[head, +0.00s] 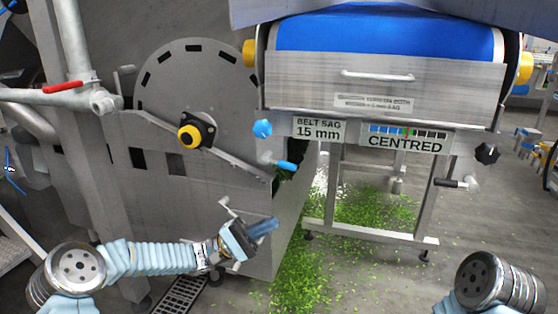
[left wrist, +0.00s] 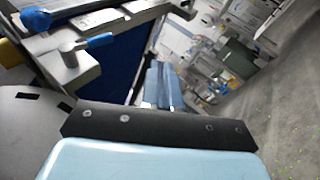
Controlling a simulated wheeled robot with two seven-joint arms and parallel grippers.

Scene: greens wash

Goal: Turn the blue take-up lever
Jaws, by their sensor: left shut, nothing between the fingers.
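The blue take-up lever (head: 287,165) sticks out to the right from a metal pivot under the left end of the belt unit, below the "BELT SAG 15 mm" sign. It also shows in the left wrist view (left wrist: 98,41), at upper left. My left gripper (head: 268,227) is below and slightly left of the lever in the head view, apart from it. Its blue fingers, also in the left wrist view (left wrist: 160,88), are together and empty. My right gripper is outside the frames; only part of my right arm shows at lower right.
A blue star knob (head: 262,128) sits just above the lever. A black knob (head: 487,153) and black-handled lever (head: 448,183) are on the right side. The grey machine housing (head: 240,195) stands close to my left gripper. Greens (head: 372,210) litter the floor beneath the metal stand (head: 330,225).

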